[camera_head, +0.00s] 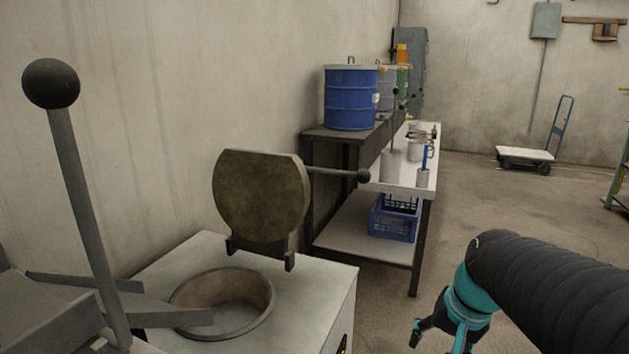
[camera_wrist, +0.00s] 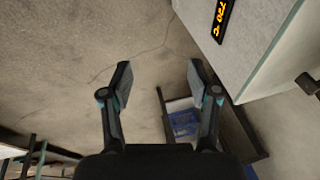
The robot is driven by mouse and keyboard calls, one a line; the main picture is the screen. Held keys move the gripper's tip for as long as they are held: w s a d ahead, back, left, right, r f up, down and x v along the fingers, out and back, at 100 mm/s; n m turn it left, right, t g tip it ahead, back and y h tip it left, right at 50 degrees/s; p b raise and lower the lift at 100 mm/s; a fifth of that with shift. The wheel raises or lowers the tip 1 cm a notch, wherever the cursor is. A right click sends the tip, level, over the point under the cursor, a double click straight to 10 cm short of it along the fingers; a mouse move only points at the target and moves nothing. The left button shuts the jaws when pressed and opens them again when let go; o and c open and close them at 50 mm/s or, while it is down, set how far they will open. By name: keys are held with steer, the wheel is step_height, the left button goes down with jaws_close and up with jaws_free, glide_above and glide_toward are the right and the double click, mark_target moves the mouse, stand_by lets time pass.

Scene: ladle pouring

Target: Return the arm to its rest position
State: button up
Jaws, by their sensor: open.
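My gripper (camera_head: 437,338) hangs at the lower right of the head view, at the end of my black-sleeved arm, over the floor to the right of the furnace. In the wrist view my gripper (camera_wrist: 158,80) has its two fingers spread apart with nothing between them. One fingertip is near the bottom edge of the head view.
The furnace (camera_head: 325,280) has a round opening (camera_head: 235,315) and a raised lid (camera_head: 258,195). A dark lever (camera_head: 85,210) stands at left. A table holds ladles, with a blue crate (camera_head: 394,222) below. Blue drum (camera_head: 350,98) stands behind.

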steer(key=s+a+r+n+t+h, duration=0.1)
steer(key=s+a+n, duration=0.4)
steer(key=s, duration=0.5)
steer(key=shift+s+r+t, duration=0.2)
steer(key=shift+s+t, duration=0.05)
steer(key=shift+t, duration=0.45)
stand_by(0.3)
